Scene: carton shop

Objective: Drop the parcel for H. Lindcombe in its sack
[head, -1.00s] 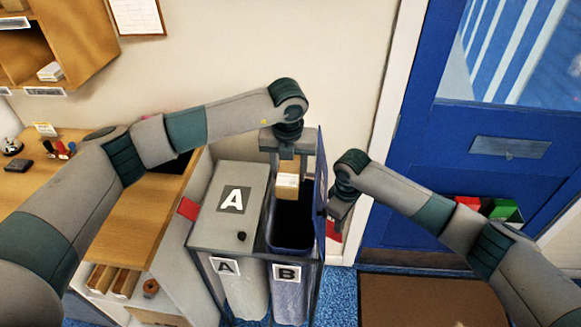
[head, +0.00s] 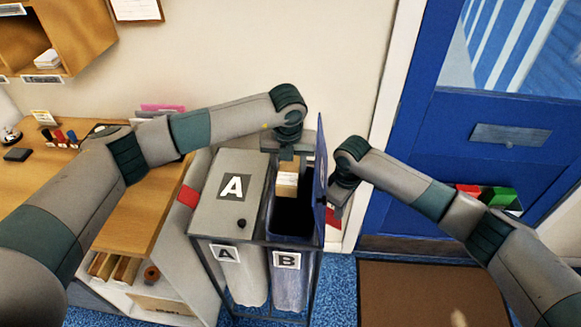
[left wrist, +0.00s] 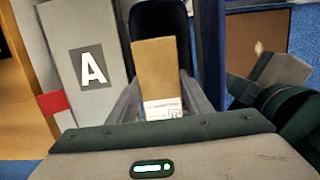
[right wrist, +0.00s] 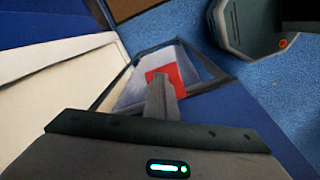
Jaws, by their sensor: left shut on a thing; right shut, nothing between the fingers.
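A small brown parcel (head: 287,180) with a white label is in my left gripper (head: 287,163), at the mouth of the open sack B (head: 288,284). In the left wrist view the parcel (left wrist: 155,72) sits between the fingers over the dark opening; its label is too small to read. Sack B's blue lid (head: 321,180) stands upright on the right of the opening. Sack A (head: 240,274) is beside it under a shut grey lid (head: 228,190) marked A. My right gripper (head: 338,200) is shut and empty, just right of the raised lid; it also shows in the right wrist view (right wrist: 160,92).
A wooden counter (head: 140,215) with stamps stands at the left. A blue door (head: 470,165) and a brown mat (head: 430,290) are at the right. The sack frame's metal bars (head: 314,270) stand close to both grippers.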

